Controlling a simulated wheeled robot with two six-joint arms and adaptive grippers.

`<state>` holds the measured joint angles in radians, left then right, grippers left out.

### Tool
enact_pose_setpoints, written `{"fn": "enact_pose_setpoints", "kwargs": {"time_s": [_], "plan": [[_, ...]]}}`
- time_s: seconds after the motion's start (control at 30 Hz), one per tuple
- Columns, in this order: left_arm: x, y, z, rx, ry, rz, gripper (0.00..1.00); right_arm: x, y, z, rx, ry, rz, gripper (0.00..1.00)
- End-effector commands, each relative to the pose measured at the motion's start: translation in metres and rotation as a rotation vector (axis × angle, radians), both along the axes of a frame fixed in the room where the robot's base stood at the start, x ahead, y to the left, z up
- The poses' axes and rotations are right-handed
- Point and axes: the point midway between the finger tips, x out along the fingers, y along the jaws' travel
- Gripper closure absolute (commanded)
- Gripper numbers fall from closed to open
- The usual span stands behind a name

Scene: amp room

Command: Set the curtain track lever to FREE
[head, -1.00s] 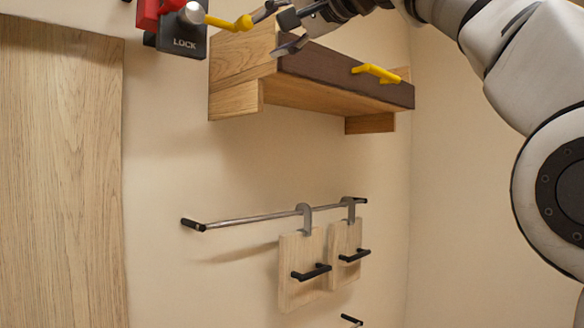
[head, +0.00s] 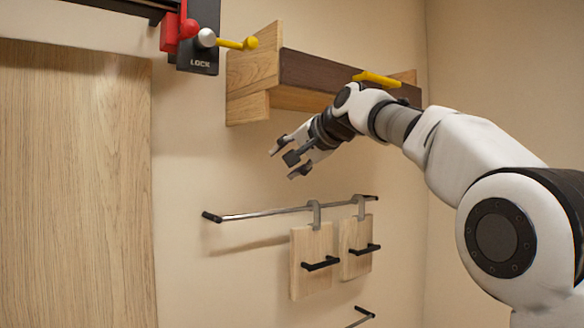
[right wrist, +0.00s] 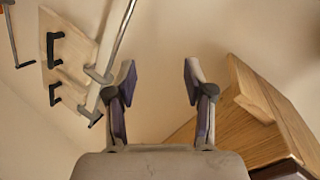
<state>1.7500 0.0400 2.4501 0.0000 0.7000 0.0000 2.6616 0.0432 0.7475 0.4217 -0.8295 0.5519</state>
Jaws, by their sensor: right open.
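The curtain track lever (head: 236,44) is a yellow rod with a ball end on a silver pivot (head: 206,38). It points right, slightly downward, at the upper left of the head view. Its black plate (head: 205,62) is marked LOCK low down; no FREE mark is readable. A red block (head: 179,30) sits left of the pivot. My right gripper (head: 284,162) is open and empty, below and right of the lever and apart from it. Its two spread fingers show in the right wrist view (right wrist: 160,78); the lever does not. My left gripper is not in view.
A wooden shelf with a dark front (head: 320,75) and a yellow handle (head: 376,79) is right of the lever. Below, a rail (head: 262,213) carries two hanging boards (head: 311,240). A wooden panel (head: 75,190) covers the left. Wall between panel and shelf is clear.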

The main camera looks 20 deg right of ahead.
Motion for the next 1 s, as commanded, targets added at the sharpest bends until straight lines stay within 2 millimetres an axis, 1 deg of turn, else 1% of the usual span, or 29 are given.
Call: {"fn": "enact_pose_setpoints", "kwargs": {"time_s": [0.03, 0.17, 0.57, 0.63, 0.67, 0.73, 0.77, 0.8, 0.87, 0.9, 0.97, 1.0], "plan": [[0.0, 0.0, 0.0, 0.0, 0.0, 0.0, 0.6, 0.003, 0.0, -0.007, -0.002, 0.01, -0.001, 0.47], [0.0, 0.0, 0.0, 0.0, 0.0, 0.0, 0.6, 0.007, 0.0, -0.015, -0.004, 0.021, -0.003, 0.47], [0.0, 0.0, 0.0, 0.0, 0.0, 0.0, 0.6, 0.007, 0.0, -0.016, -0.003, 0.023, -0.003, 0.47], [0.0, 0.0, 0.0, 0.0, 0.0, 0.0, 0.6, 0.01, 0.0, -0.022, -0.004, 0.032, -0.003, 0.47], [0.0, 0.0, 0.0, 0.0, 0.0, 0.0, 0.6, 0.014, 0.0, -0.029, -0.004, 0.041, -0.003, 0.47], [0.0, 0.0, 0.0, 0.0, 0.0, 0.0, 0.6, 0.026, 0.0, -0.055, -0.004, 0.081, -0.002, 0.47], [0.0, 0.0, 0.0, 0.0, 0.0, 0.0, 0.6, 0.034, 0.0, -0.072, -0.004, 0.105, -0.002, 0.47], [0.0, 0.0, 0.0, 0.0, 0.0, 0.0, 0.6, 0.045, 0.0, -0.099, -0.004, 0.144, -0.002, 0.47], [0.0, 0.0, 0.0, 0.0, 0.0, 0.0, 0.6, 0.057, 0.0, -0.149, -0.004, 0.223, -0.001, 0.47], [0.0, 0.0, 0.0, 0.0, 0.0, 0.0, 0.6, 0.062, 0.001, -0.185, -0.004, 0.283, 0.0, 0.47], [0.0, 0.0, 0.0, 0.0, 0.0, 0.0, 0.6, 0.065, 0.001, -0.241, -0.009, 0.376, 0.001, 0.47], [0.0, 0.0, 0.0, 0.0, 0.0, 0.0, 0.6, 0.064, 0.0, -0.278, -0.014, 0.437, -0.001, 0.47]]}}
